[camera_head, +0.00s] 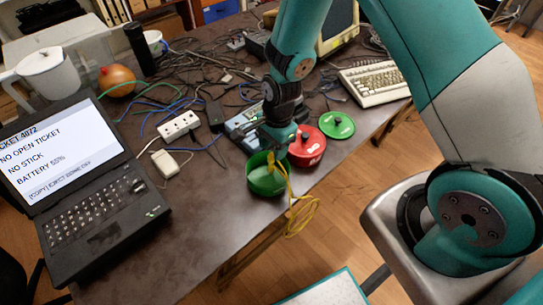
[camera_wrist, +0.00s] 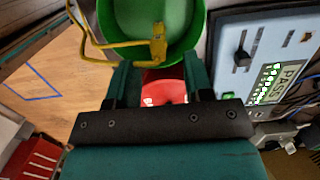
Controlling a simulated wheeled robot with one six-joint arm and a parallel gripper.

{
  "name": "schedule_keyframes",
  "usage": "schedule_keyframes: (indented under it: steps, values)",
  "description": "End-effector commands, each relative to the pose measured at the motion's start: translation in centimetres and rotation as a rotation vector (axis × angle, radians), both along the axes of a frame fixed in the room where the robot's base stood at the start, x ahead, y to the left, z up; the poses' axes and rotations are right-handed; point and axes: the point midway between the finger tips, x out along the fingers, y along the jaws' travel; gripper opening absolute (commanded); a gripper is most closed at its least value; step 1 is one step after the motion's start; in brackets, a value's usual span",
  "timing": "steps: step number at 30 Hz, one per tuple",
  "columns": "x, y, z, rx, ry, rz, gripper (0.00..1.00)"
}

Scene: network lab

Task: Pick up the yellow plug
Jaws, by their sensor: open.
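The yellow plug (camera_wrist: 158,46) shows in the wrist view against the inside of the green tub (camera_wrist: 128,20), near its rim. Its yellow cable (camera_wrist: 98,45) loops to the left. In the head view the plug (camera_head: 271,161) is small and partly hidden at the green tub (camera_head: 262,183), and the cable (camera_head: 301,212) hangs past the table edge. My gripper (camera_wrist: 161,68) is open and empty, its two fingers apart, with the plug just beyond the fingertips. In the head view my gripper (camera_head: 276,145) is above the tub's back rim, pointing down.
A red tub (camera_head: 307,150) stands right beside the green one, with a green lid (camera_head: 338,124) behind it. A blue tester reading PASS (camera_wrist: 270,75) is close to my gripper's right. A laptop (camera_head: 85,175), power strip (camera_head: 179,126) and tangled cables crowd the table's left.

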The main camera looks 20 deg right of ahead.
Motion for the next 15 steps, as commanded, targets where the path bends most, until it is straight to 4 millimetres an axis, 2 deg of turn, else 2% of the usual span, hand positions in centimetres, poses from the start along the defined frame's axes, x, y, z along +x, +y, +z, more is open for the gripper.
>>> schedule_keyframes:
  steps: [7, 15]
  values:
    - [-0.3, 0.7, -3.1, -0.001, 0.002, 0.001, 0.47]
    - [-0.2, 0.8, -3.6, 0.0, 0.0, 0.001, 0.47]
